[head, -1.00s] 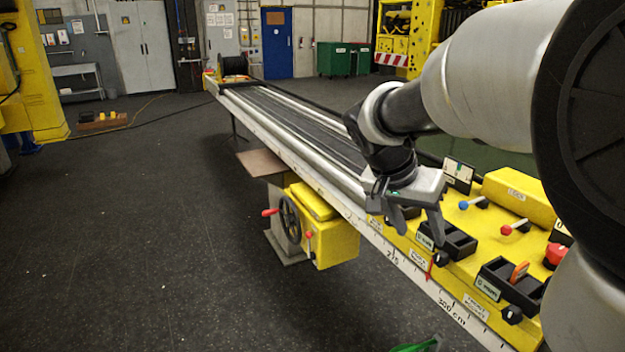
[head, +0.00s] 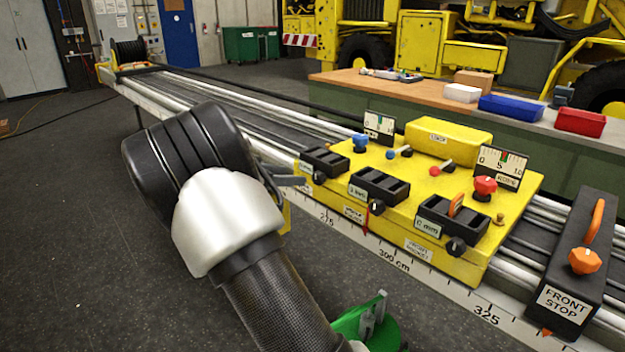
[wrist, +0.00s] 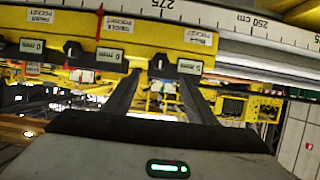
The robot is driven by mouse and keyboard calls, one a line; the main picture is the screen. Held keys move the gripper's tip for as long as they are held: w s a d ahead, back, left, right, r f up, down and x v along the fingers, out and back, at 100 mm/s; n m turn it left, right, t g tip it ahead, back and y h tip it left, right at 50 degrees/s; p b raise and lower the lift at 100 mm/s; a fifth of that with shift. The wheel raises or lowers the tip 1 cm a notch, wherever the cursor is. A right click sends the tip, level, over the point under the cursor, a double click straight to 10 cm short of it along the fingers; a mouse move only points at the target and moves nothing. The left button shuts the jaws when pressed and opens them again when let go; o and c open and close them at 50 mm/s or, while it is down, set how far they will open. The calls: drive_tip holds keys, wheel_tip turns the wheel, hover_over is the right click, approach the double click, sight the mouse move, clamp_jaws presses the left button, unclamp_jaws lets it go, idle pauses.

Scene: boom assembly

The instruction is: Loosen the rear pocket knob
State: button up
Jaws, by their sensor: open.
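The rear pocket knob is a small black knob (head: 319,177) on the front face of the yellow station, at the leftmost black pocket (head: 325,160). In the wrist view the knob (wrist: 160,62) sits beside the "5 mm" plate (wrist: 190,66), near the "REAR POCKET" label (wrist: 198,37). My gripper (wrist: 160,76) is open, its two dark fingers pointing at the knob, which shows between the fingertips. I cannot tell whether the tips reach around it. In the head view my forearm hides most of my gripper (head: 288,181); a grey part shows left of the knob.
The middle knob (head: 376,206), with a red pointer, and front knob (head: 455,246) are farther right. The scale rail (head: 395,255) runs below. A black front stop (head: 575,260) stands at right. A green object (head: 368,325) is low in front. Open floor lies left.

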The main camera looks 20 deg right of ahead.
sight(316, 177)
drive_tip(key=x, duration=1)
drive_tip(key=shift+w+d+f+b, duration=0.15)
drive_tip(key=shift+d+f+b, duration=0.05)
drive_tip(key=shift+d+b, duration=0.15)
drive_tip(key=c, duration=1)
drive_tip(key=shift+c, duration=0.2)
